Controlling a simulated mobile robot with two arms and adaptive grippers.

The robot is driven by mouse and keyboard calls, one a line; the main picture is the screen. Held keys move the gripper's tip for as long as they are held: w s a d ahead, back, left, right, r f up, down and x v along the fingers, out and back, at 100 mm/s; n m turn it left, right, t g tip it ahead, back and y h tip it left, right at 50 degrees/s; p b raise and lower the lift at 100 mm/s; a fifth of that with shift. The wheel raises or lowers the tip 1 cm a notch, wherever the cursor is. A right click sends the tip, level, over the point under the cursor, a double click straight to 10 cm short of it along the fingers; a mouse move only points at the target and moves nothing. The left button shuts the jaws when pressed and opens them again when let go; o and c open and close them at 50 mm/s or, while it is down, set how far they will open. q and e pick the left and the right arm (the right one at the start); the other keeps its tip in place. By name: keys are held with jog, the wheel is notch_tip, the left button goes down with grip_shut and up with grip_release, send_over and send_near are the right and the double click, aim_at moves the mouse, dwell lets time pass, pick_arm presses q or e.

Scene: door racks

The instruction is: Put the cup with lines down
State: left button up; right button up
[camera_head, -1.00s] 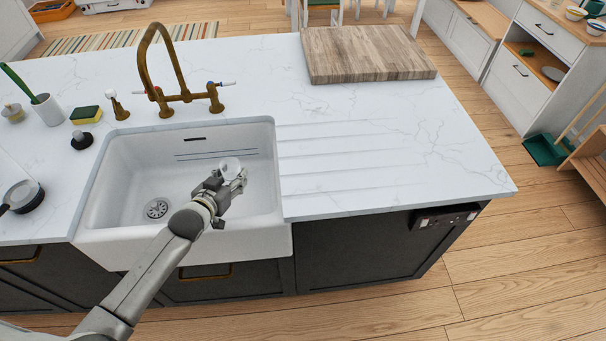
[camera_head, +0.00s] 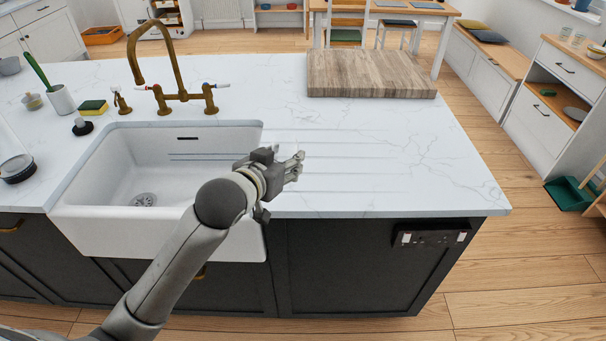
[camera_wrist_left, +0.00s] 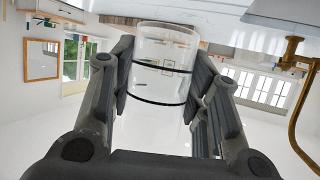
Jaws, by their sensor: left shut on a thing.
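The cup with lines (camera_wrist_left: 165,75) is a clear glass with dark rings around it. In the left wrist view it sits between the two fingers, which press on its sides. My left gripper (camera_head: 291,165) is shut on the cup, over the right edge of the sink and the front of the grooved drainboard. In the head view the cup cannot be made out behind the gripper. My right gripper is not in view.
The white sink (camera_head: 95,185) is to the left of my gripper. A brass faucet (camera_head: 180,97) stands behind it. A wooden cutting board (camera_head: 370,73) lies at the back of the counter. The white counter (camera_head: 420,160) to the right is clear.

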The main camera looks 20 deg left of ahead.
pick_arm(q)
jog(key=w+f, duration=0.2)
jog(key=w, duration=0.1)
jog(key=w+f+p, duration=0.1)
jog(key=w+f, duration=0.2)
jog(key=w, duration=0.1)
jog(key=w+f, duration=0.3)
jog(key=w, duration=0.1)
jog(key=shift+w+a+f+p, duration=0.15)
jog(key=shift+a+f+p, duration=0.05)
jog(key=shift+a+p, duration=0.2)
jog(key=shift+w+f, duration=0.1)
jog(key=shift+f, duration=0.05)
notch_tip(320, 180, down, 3)
jog(key=shift+w+p, duration=0.1)
jog(key=shift+p, duration=0.45)
jog(key=shift+f, duration=0.2)
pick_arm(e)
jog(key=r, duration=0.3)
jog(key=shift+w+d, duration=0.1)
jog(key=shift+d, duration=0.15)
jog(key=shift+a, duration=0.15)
